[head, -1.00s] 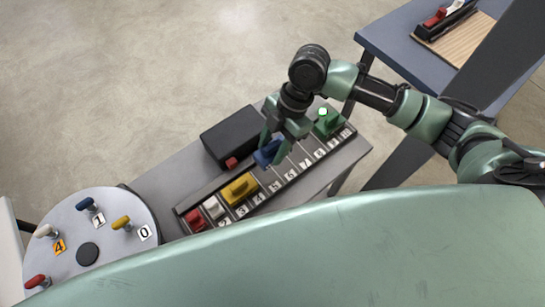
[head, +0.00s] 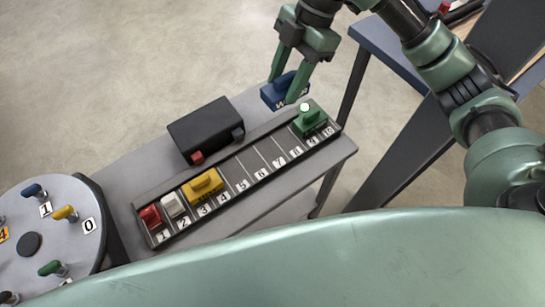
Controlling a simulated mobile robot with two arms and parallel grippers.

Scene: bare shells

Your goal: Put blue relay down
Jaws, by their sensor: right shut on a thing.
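The blue relay (head: 286,91) is held up by my right gripper (head: 290,80), which is shut on it. It hangs in the air beyond the far right edge of the grey table, apart from the rail. The numbered rail (head: 250,183) holds a red relay (head: 150,216) at slot 1, a white relay (head: 173,204) at 2, a yellow relay (head: 203,184) around 3 and 4, and a green relay (head: 309,121) with a lit top near 9. The slots from about 5 to 8 look empty. My left gripper is not in view.
A black box (head: 205,130) with a red part stands behind the rail on the grey table (head: 120,187). A round disc (head: 50,210) with coloured knobs and number cards is at the left. A blue-topped table (head: 385,50) is at the upper right.

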